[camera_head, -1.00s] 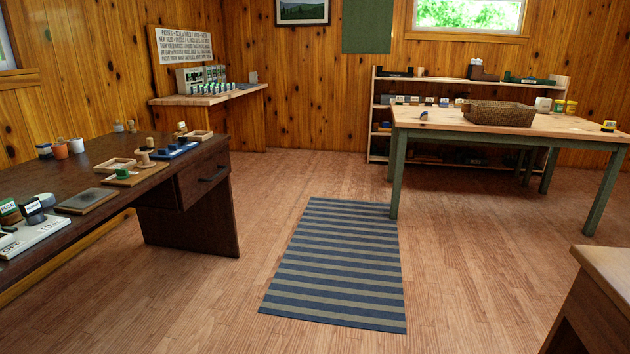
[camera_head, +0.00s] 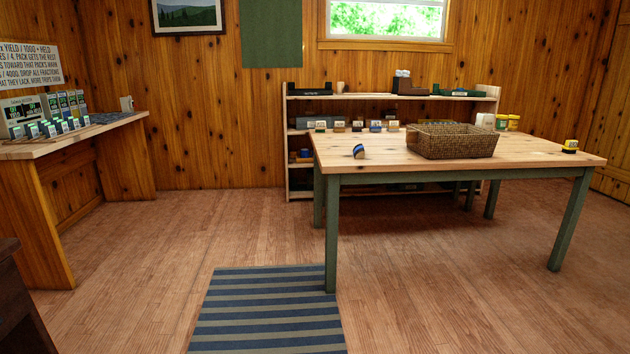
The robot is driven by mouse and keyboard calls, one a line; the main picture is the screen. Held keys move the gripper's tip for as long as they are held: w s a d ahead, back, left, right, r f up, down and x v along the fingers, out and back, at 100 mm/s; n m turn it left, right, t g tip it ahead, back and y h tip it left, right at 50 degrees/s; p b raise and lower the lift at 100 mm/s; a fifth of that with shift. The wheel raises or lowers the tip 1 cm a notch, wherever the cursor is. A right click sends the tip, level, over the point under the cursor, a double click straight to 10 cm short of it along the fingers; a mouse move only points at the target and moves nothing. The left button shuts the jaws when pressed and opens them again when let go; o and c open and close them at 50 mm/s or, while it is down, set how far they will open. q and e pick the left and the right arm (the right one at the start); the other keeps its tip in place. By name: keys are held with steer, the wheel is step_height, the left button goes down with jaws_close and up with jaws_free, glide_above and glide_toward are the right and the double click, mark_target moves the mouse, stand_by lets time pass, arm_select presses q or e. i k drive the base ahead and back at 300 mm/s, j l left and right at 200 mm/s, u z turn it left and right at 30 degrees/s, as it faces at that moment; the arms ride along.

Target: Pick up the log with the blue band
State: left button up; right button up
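A small log with a blue band (camera_head: 358,151) appears to stand on the left part of the wooden table (camera_head: 340,162) with green legs. It is small in the view, so its details are hard to make out. A wicker basket (camera_head: 455,141) sits on the same table to the right of it. Neither of my grippers shows in the head view.
A striped rug (camera_head: 268,310) lies on the floor before the table. A shelf unit (camera_head: 492,94) stands against the back wall behind it. A wooden side bench (camera_head: 50,145) is at the left. A yellow-and-black item (camera_head: 570,146) sits at the table's right end. Open floor surrounds the rug.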

mark_target(358, 151)
steer(key=i+j+z, duration=0.2)
steer(key=i, duration=0.25)
steer(key=i+z, duration=0.2)
steer(key=i, duration=0.3)
steer(key=i+u, duration=0.25)
steer(key=i, duration=0.3)
